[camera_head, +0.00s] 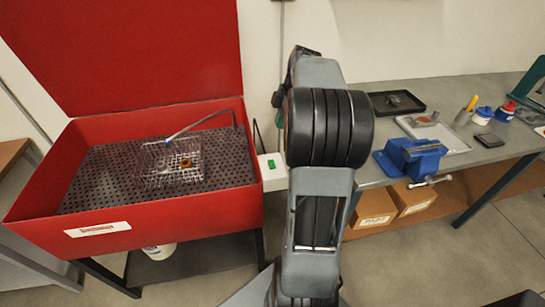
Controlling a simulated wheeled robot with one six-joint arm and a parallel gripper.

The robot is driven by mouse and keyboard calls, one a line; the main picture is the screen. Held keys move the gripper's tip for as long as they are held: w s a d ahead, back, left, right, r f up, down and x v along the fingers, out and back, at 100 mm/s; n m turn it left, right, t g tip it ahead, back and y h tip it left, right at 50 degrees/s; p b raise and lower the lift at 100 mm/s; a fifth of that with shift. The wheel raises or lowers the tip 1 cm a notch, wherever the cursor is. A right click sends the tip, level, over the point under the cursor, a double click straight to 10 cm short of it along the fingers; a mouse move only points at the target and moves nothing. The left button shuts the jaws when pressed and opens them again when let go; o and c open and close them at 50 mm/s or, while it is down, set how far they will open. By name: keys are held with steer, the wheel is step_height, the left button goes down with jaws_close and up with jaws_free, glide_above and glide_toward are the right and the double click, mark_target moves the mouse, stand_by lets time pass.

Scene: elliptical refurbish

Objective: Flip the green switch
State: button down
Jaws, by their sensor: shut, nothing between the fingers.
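The green switch (271,164) is a small green patch on the face of a white box (274,181). The box is fixed at the right side of the red parts washer. My arm rises through the middle of the view and bends over toward the wall. My gripper (279,118) shows only in small part as a dark shape left of the arm, above the white box and apart from it. It is shut and empty. The arm hides the rest of it. Whether the switch is up or down is too small to tell.
The red washer (170,226) has its lid raised and holds a wire basket (158,172) and a hose nozzle (180,133). At right a grey workbench (450,92) carries a blue vise (410,158), trays and small containers. Cardboard boxes (374,208) stand beneath it.

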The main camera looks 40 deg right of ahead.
mark_target(271, 161)
steer(key=x, duration=1.2)
steer(key=shift+s+d+f, duration=0.1)
steer(key=shift+d+f, duration=0.1)
steer(key=shift+d, duration=0.05)
steer(key=shift+f, duration=0.85)
